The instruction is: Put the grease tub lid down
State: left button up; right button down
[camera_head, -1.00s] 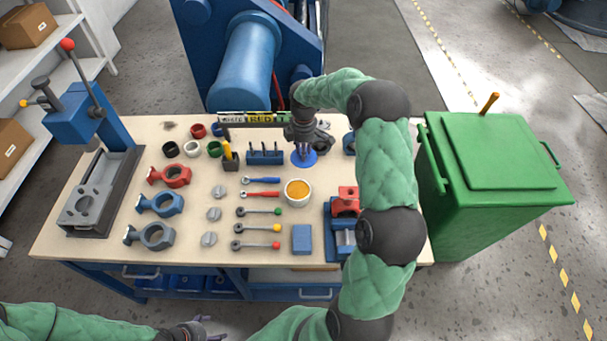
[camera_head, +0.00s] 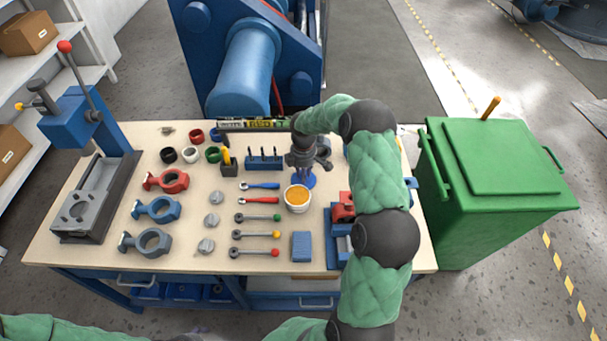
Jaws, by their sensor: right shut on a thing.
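The blue grease tub lid (camera_head: 309,181) is in my right gripper (camera_head: 304,176), just behind the grease tub. The right gripper is shut on it and points down; its fingers and wrist hide part of the lid. I cannot tell whether the lid touches the table. The white grease tub (camera_head: 297,207) stands open on the workbench (camera_head: 190,250), with orange grease showing. My left arm shows at the bottom left; its gripper (camera_head: 196,331) is barely in view at the lower edge.
Several wrenches (camera_head: 257,218) lie left of the tub. A blue block (camera_head: 301,246) lies in front, and a red and blue vise (camera_head: 340,213) stands right. A tool holder (camera_head: 263,163) stands behind left. A green bin (camera_head: 495,190) is beside the bench.

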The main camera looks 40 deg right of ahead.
jog(key=shift+f, duration=0.2)
jog(key=c, duration=1)
grip_release()
notch_tip(320, 180, up, 12)
jog(key=p, duration=0.3)
jog(key=shift+r, duration=0.2)
